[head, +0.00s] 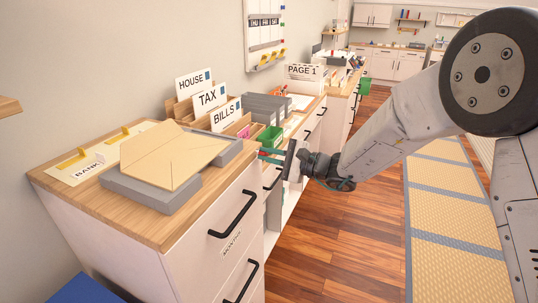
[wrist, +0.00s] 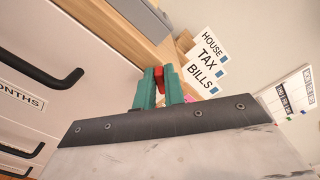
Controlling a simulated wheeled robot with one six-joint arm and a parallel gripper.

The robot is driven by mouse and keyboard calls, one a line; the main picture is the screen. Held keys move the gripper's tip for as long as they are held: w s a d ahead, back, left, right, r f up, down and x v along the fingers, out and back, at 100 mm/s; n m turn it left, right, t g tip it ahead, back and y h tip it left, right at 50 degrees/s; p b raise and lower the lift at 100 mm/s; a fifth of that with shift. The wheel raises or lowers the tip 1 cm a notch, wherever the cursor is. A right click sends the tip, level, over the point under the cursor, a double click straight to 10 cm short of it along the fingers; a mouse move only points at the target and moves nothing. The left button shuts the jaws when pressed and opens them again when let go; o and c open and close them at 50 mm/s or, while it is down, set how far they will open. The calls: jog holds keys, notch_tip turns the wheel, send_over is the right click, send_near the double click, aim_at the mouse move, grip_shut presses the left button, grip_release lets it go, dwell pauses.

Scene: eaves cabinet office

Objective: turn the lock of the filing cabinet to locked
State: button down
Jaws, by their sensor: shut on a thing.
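The white filing cabinet (head: 190,262) with a wooden top stands in the left foreground of the head view. Its drawers have black handles and one has a MONTHS label (wrist: 20,97). My gripper (head: 267,155) is at the cabinet's upper front edge, near the far corner. In the wrist view its teal fingers (wrist: 159,88) are shut on a small red piece, apparently the lock's knob (wrist: 159,76), just below the wooden top. The fingers cover most of it, so its turned position cannot be read.
A grey box (head: 150,193) with a brown envelope (head: 165,152) lies on the cabinet top. The wooden floor (head: 340,250) to the right is clear.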

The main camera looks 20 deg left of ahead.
jog(key=n, duration=0.6)
jog(key=shift+s+f+n, duration=0.1)
jog(key=shift+f+n, duration=0.15)
jog(key=shift+n, duration=0.05)
dwell(0.3)
jog(key=c, duration=1.5)
grip_release()
jog(key=d, duration=0.8)
jog(key=shift+s, duration=0.3)
